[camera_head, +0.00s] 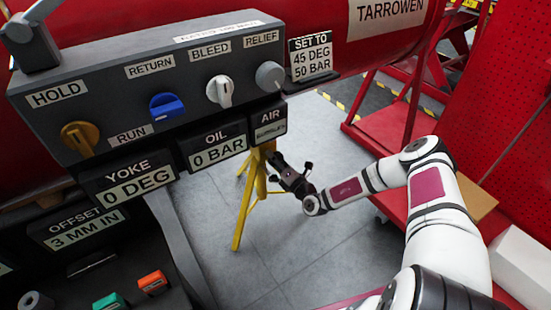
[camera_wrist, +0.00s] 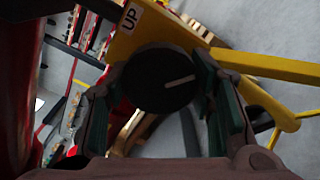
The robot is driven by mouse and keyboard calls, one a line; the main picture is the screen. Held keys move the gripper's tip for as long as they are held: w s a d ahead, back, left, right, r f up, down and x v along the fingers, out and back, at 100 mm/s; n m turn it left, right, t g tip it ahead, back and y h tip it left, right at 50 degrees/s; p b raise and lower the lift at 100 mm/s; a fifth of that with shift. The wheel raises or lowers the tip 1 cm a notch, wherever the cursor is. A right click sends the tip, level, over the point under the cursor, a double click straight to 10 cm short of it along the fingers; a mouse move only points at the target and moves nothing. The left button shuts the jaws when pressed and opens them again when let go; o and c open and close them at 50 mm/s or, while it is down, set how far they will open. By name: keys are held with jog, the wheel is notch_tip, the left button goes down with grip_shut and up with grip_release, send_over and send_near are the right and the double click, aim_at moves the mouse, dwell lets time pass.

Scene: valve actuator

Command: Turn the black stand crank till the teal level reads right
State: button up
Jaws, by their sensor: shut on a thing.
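The black stand crank (camera_wrist: 160,80) is a round black knob with a white line, at the upper middle of the wrist view. It sits on the yellow stand (camera_wrist: 140,37), beside an "UP" label. My gripper (camera_wrist: 161,95) has one finger on each side of the knob and is shut on it. In the head view my gripper (camera_head: 276,168) reaches the upper part of the yellow tripod stand (camera_head: 245,205), and the crank there is hidden or too small to tell. I cannot make out a teal level in either view.
A grey control panel (camera_head: 105,70) with knobs stands at the left, with "YOKE 0 DEG", "OIL 0 BAR" and "OFFSET 3 MM IN" displays below it. A card (camera_head: 312,55) reads "45 DEG 50 BAR". Red frames stand at the right. Grey floor around the tripod is clear.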

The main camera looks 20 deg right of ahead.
jog(key=shift+m, duration=2.2)
jog(key=o, duration=1.2)
jog(key=shift+s, duration=0.1)
jog(key=v, duration=1.1)
jog(key=shift+s+d, duration=0.15)
jog(key=shift+s, duration=0.2)
